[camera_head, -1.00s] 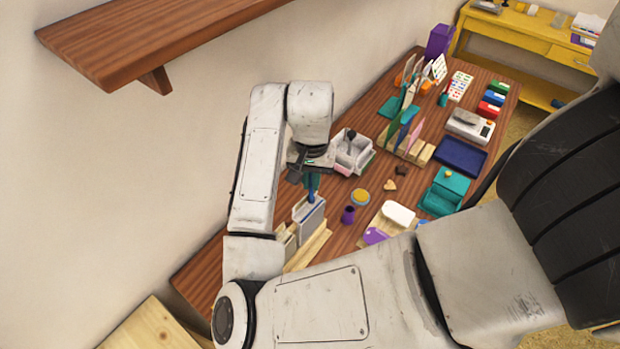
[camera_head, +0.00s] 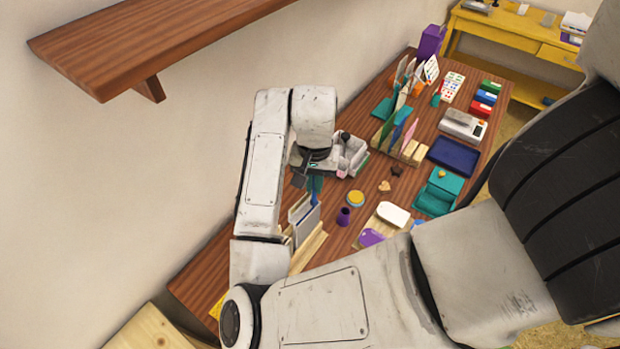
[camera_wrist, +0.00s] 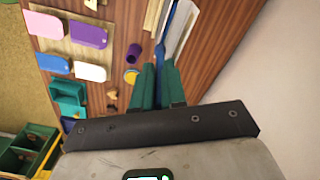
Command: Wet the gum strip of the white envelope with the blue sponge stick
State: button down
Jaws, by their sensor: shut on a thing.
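My gripper (camera_head: 315,185) is shut on a slim blue stick, which I take as the sponge stick (camera_wrist: 160,52). In the wrist view the stick runs up from between the teal fingers, beside pale upright panels (camera_wrist: 181,28). These panels also show in the head view as a whitish-grey group (camera_head: 307,220) in a wooden holder. I cannot tell whether the stick touches them, and its sponge end is not clear. A white rounded flat piece (camera_head: 394,213) lies on a tan backing. It shows in the wrist view too (camera_wrist: 90,72). Which piece is the white envelope is unclear, and no gum strip is discernible.
A purple cup (camera_head: 344,216) and a yellow-topped round pot (camera_head: 355,199) stand just right of the holder. A pale divided caddy (camera_head: 350,154) is behind. A purple flat piece (camera_head: 370,237), teal box (camera_head: 440,190) and blue tray (camera_head: 457,157) are further right. A wooden shelf (camera_head: 150,45) hangs overhead.

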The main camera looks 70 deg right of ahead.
jog(key=s+a+r+p, duration=0.1)
jog(key=s+r, duration=0.4)
jog(key=shift+s+a+p, duration=0.15)
jog(key=shift+a+p, duration=0.1)
jog(key=shift+p, duration=0.15)
dwell(0.4)
dwell(0.6)
jog(key=shift+w+d+f, duration=0.2)
jog(key=shift+w+f, duration=0.2)
jog(key=shift+w, duration=0.45)
jog(key=shift+w+d+f, duration=0.25)
jog(key=shift+w+f, duration=0.1)
jog(key=shift+w, duration=0.45)
jog(key=shift+w+d+f, duration=0.2)
jog(key=shift+w+f, duration=0.2)
jog(key=shift+w, duration=0.45)
jog(key=shift+f+b, duration=1.05)
jog(key=shift+f, duration=0.3)
jog(key=shift+w+d, duration=0.25)
jog(key=shift+w, duration=0.65)
jog(key=shift+a, duration=0.1)
